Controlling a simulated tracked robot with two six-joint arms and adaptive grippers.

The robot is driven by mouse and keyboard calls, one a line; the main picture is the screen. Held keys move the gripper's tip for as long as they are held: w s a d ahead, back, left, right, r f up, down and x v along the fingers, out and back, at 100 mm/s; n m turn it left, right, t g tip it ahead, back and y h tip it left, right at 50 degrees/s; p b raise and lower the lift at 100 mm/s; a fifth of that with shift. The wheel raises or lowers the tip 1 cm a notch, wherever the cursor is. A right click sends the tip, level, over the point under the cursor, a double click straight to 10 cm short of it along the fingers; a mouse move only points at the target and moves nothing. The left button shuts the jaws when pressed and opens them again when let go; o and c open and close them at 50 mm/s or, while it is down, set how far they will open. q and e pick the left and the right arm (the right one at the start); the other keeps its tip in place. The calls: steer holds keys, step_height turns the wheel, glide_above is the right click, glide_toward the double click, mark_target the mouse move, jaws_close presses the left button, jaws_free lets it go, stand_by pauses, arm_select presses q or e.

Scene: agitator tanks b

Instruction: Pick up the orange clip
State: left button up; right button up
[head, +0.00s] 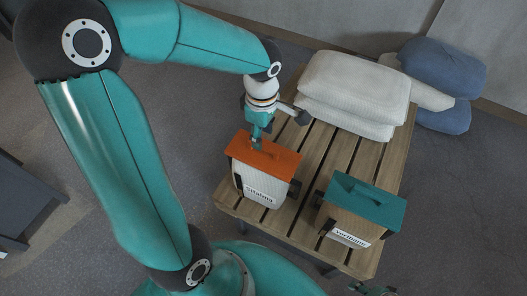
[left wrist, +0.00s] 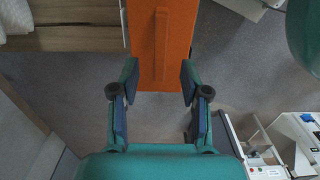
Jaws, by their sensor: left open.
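The orange clip (head: 263,156) is a flat bar with a raised handle on top of a white bag (head: 262,188) with a printed label. The bag stands upright on the wooden slatted table. My left gripper (head: 257,141) is over the clip, near its handle. In the left wrist view the orange clip (left wrist: 163,40) runs up from between the open fingers of the left gripper (left wrist: 156,84), with a gap on each side. Whether the fingers are at its height I cannot tell. A small part of what looks like my right gripper (head: 373,290) shows at the bottom edge.
A second bag with a teal clip (head: 364,200) stands to the right on the slatted table (head: 317,163). White sacks (head: 355,88) lie at the table's back, with blue sacks (head: 443,70) behind them. A grey unit (head: 30,185) stands at left.

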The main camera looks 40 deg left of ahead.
mark_target(263, 151)
arm_select(q)
steer(key=shift+d+f, duration=0.15)
steer(key=shift+f, duration=2.75)
jaws_close()
